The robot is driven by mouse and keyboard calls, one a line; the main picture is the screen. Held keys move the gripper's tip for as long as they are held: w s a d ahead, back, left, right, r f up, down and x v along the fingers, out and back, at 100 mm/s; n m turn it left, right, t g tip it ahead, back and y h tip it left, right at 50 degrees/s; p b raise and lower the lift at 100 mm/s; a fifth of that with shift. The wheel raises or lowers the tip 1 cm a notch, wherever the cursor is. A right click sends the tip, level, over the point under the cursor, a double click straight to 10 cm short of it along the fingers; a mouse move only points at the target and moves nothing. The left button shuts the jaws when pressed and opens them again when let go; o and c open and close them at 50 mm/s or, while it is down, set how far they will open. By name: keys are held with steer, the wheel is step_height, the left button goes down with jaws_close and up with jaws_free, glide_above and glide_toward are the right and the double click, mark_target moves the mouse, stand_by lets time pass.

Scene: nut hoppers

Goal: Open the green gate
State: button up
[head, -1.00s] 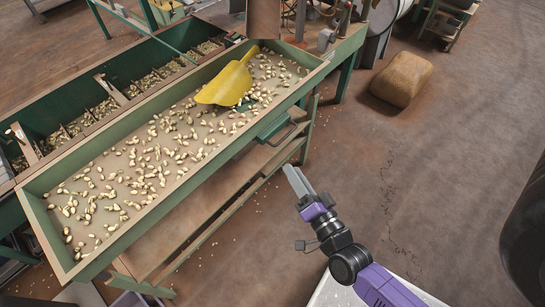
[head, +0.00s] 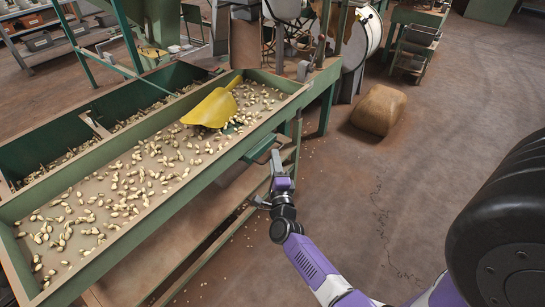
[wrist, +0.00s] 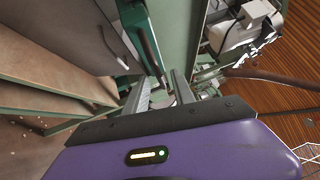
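The green gate (head: 262,148) is a small green plate sticking out from the right-hand side of the long nut tray, below its rim. In the head view my gripper (head: 277,160) is beside the gate's outer edge and partly covers its dark handle. I cannot tell whether it touches. In the wrist view a green part with a dark bar (wrist: 150,48), which looks like the gate and handle, lies just beyond the fingertips. My gripper (wrist: 163,85) has its two grey fingers apart, with nothing clearly held between them.
The green-sided tray (head: 130,220) holds many scattered nuts and a yellow scoop (head: 212,108). A wooden shelf (head: 190,262) lies below it. A brown sack (head: 379,109) rests on the floor. The floor to the right of the tray is mostly clear.

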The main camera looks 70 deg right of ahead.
steer(key=shift+x, duration=1.45)
steer(key=shift+c, duration=0.4)
jaws_close()
steer(key=shift+s, duration=0.1)
